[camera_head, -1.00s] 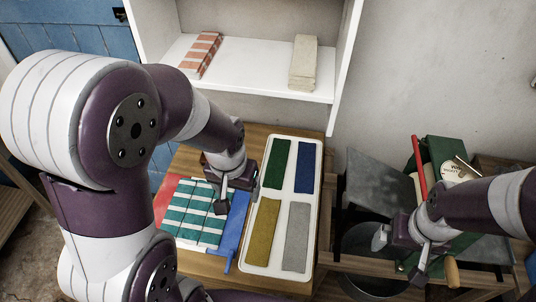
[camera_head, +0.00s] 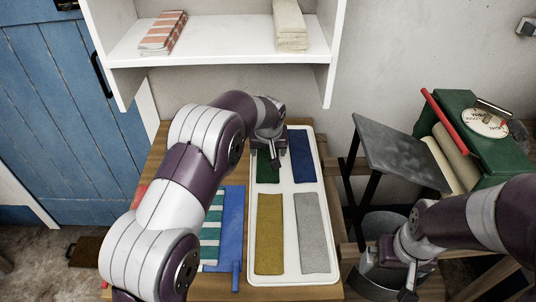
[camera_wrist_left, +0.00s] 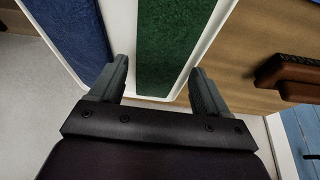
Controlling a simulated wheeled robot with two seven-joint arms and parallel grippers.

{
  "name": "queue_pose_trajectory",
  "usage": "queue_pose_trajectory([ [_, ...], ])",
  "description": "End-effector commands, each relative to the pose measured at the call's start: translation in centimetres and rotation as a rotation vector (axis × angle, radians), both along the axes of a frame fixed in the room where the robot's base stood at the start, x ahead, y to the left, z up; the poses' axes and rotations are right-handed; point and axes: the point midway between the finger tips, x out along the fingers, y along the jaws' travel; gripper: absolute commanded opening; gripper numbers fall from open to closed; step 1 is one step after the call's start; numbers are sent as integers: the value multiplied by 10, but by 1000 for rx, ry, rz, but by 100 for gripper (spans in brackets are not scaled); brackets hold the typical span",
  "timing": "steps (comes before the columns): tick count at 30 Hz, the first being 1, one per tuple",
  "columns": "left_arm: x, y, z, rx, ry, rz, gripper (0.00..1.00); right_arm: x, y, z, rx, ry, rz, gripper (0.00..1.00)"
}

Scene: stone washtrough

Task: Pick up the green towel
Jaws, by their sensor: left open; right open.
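The dark green towel (camera_head: 268,179) lies flat in the back left part of a white tray (camera_head: 282,187). It also shows in the left wrist view (camera_wrist_left: 172,45), running away between my fingers. My left gripper (camera_head: 275,156) is open above the far part of this towel and hides some of it. In the left wrist view my left gripper (camera_wrist_left: 160,72) has its fingers apart on either side of the towel, with nothing between them; whether they touch it I cannot tell. My right gripper (camera_head: 404,285) is open and empty at the lower right.
The tray also holds blue (camera_head: 302,156), yellow (camera_head: 269,233) and grey (camera_head: 311,232) cloths. A shelf (camera_head: 215,45) overhangs the back. A green wringer (camera_head: 470,140) stands right.

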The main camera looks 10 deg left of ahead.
Motion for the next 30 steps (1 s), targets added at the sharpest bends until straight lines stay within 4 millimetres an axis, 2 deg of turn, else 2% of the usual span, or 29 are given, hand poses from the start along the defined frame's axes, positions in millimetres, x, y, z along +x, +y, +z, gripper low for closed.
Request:
queue_pose_trajectory([
  [4,9,3,-23,1,1,0,77,0,0,1,0,0,0,100],
  [12,12,3,-28,0,-1,0,77,0,0,1,0,0,0,100],
  [14,12,3,-28,0,-1,0,57,0,0,1,0,0,0,100],
  [15,12,3,-28,0,-1,0,44,0,0,1,0,0,0,100],
  [17,12,3,-27,0,-1,0,26,0,0,1,0,0,0,100],
  [26,11,2,-24,0,-3,0,26,0,0,0,0,0,0,100],
  [30,9,2,-10,-1,-5,-1,26,0,0,-1,0,0,0,100],
])
